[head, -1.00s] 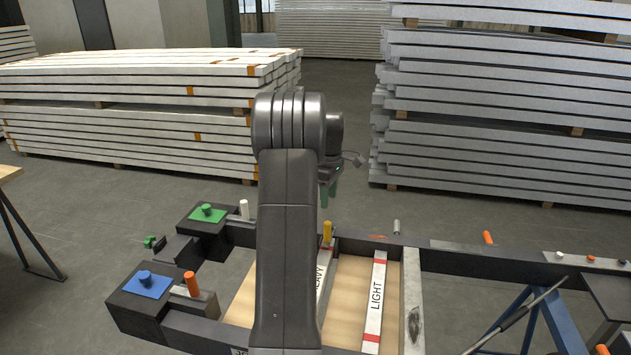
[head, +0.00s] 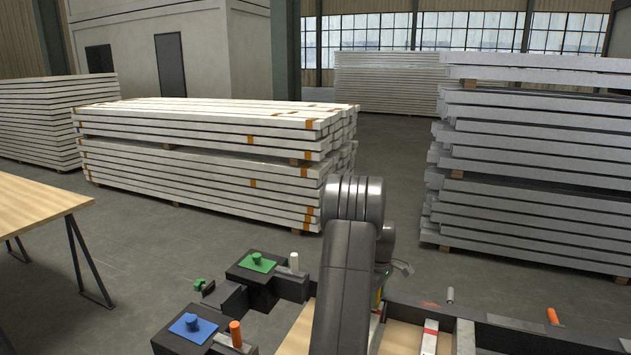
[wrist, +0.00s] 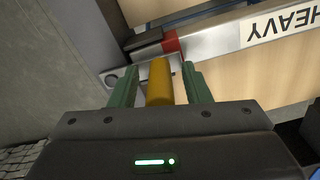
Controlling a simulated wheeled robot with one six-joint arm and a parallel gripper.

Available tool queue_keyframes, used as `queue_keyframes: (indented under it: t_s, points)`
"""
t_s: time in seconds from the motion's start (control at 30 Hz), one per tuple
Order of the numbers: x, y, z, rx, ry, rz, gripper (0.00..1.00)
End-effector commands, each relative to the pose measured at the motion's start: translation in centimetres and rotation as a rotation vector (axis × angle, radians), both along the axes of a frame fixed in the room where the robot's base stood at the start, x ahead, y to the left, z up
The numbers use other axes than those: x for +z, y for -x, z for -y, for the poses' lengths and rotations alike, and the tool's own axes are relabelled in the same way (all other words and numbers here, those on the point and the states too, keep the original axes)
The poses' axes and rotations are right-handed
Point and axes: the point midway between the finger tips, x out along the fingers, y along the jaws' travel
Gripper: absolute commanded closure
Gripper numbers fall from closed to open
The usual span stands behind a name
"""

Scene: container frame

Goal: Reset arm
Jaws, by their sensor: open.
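My gripper (wrist: 160,72) is open in the wrist view. Its two green fingers stand on either side of a yellow cylindrical handle (wrist: 160,84), with a narrow gap visible at each side. The handle is beside the red-marked end of a light bar labelled HEAVY (wrist: 228,38). In the head view my arm hides most of the gripper and handle. The LIGHT bar (head: 430,338) shows only its upper end, with a red mark, at the bottom edge.
A blue pad (head: 193,328) and a green pad (head: 258,263) sit on dark blocks, beside an orange peg (head: 235,333) and a white peg (head: 294,262). A wooden table (head: 40,212) stands at left. Stacked beams (head: 210,150) fill the background, with open floor before them.

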Motion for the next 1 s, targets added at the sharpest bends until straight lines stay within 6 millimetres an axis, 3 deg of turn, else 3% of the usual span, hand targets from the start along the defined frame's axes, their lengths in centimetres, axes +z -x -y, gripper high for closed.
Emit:
queue_keyframes:
  t_s: [0.47, 0.67, 1.0]
  points:
    - [0.7, 0.0, 0.1, 0.006, 0.001, 0.003, 0.57]
    - [3.8, -0.1, 0.1, 0.014, 0.001, 0.005, 0.57]
    - [10.7, -0.1, 0.1, 0.014, 0.001, 0.005, 0.57]
